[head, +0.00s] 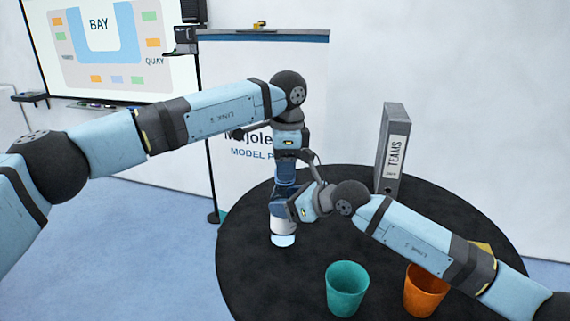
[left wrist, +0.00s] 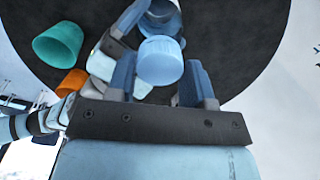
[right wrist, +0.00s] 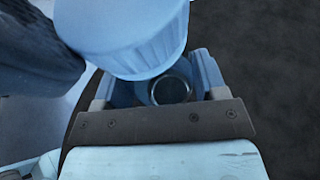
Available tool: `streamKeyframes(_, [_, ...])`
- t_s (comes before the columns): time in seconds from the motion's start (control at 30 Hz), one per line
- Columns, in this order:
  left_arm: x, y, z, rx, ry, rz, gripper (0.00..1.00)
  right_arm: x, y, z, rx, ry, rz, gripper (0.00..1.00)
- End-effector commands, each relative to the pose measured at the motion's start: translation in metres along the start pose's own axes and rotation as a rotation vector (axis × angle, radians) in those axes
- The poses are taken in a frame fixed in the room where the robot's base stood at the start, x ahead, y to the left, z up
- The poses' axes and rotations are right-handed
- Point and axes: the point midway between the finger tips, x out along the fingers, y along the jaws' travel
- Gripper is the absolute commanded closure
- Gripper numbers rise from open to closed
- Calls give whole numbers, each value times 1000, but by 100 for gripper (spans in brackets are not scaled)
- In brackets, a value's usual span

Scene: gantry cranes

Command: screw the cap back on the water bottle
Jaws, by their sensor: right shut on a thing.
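The water bottle (head: 283,228) stands upright on the round black table, white with a light blue base. My right gripper (head: 283,208) is shut around its upper part; in the right wrist view the bottle's open mouth (right wrist: 172,90) shows between the fingers. The light blue ribbed cap (left wrist: 160,62) is between the fingers of my left gripper (left wrist: 160,80), which is shut on it. In the right wrist view the cap (right wrist: 125,35) hangs off the open mouth, apart from it. In the head view my left gripper (head: 286,178) is right above the bottle, and its fingers hide the cap.
A teal cup (head: 347,290) and an orange cup (head: 424,292) stand at the table's front right, the orange one partly behind my right arm. The black table (head: 250,270) is clear left of the bottle.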

Motion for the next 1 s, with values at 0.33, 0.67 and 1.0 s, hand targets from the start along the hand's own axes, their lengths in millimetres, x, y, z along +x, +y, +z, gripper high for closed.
streamKeyframes(0.33, [0, 1, -1, 83, 0, 2, 82, 0, -2, 0, 2, 0, -3, 100])
streamKeyframes(0.67, [0, 1, -1, 544, 4, 3, 82, 0, -3, 0, 3, 0, -4, 100])
streamKeyframes(1.0, [0, 2, -1, 580, 4, 4, 82, -1, -4, 0, 4, 0, -6, 100])
